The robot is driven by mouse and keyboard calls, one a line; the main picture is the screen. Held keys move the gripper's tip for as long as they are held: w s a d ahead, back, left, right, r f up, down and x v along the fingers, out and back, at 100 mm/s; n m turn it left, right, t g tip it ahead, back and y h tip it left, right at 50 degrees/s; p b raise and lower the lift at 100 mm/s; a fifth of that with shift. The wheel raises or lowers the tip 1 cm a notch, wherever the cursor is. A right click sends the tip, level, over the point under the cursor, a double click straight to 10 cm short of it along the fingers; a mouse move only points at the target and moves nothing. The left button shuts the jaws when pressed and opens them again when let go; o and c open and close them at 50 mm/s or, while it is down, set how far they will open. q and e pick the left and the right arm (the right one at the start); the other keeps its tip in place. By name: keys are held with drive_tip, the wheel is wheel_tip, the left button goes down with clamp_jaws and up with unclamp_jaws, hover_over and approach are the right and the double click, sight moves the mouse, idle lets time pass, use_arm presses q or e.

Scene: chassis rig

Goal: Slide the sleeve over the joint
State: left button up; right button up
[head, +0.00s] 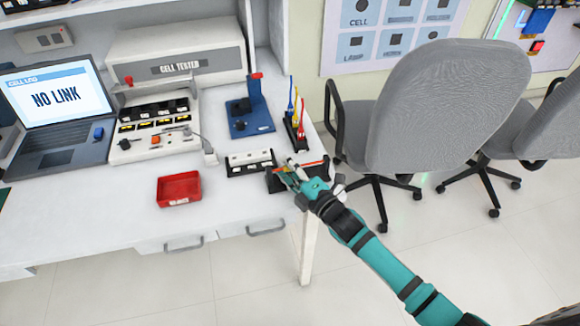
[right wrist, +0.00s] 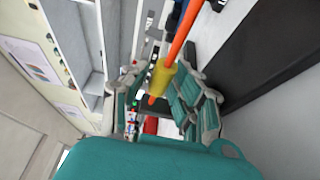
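My right gripper (head: 290,174) is at the right front of the white bench, over a dark holder (head: 277,185) with an orange wire (head: 313,163) along it. In the right wrist view a yellow sleeve (right wrist: 163,77) sits around the orange wire (right wrist: 183,35), whose short orange end shows below the sleeve. The sleeve appears between the two fingers of the right gripper (right wrist: 163,85). I cannot tell whether the fingers touch it. The joint cannot be made out; the gripper covers part of the holder. My left gripper is not in view.
A white-topped block (head: 250,160) stands left of the holder, with a red tray (head: 178,188) further left. Behind are a blue stand (head: 250,118), a rack of colored tools (head: 298,125), the cell tester (head: 178,55) and a laptop (head: 50,110). Grey chairs (head: 445,100) stand right.

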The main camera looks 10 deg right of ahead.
drive_tip(key=shift+d, duration=0.15)
drive_tip(key=shift+s+d, duration=0.15)
drive_tip(key=shift+s, duration=0.15)
drive_tip(key=v, duration=1.1)
drive_tip(key=shift+s, duration=0.2)
